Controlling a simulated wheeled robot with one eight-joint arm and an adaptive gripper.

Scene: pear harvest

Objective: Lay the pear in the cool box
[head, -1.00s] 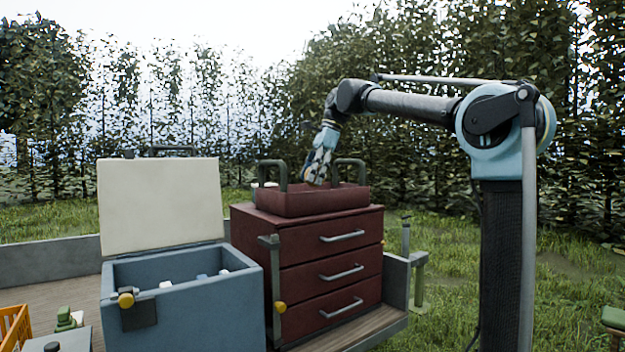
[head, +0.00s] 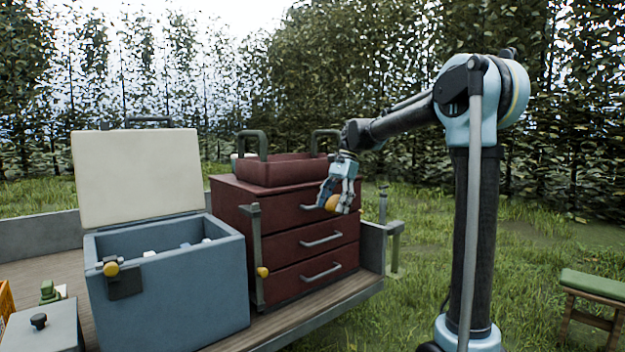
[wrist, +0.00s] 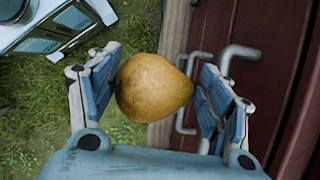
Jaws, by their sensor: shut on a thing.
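The pear (head: 333,203) is yellow-brown and is held between the fingers of my gripper (head: 339,196), in front of the top drawer of the red chest. In the wrist view the pear (wrist: 153,87) sits between both blue finger pads of my gripper (wrist: 158,92). The cool box (head: 170,290) is blue, with its pale lid (head: 138,178) standing open. It stands left of the chest, and my gripper is to the right of it. A few white and blue items show inside; its floor is hidden by the front wall.
A post with a yellow knob (head: 262,272) rises at the chest's front corner. A green stool (head: 595,288) stands on grass at right.

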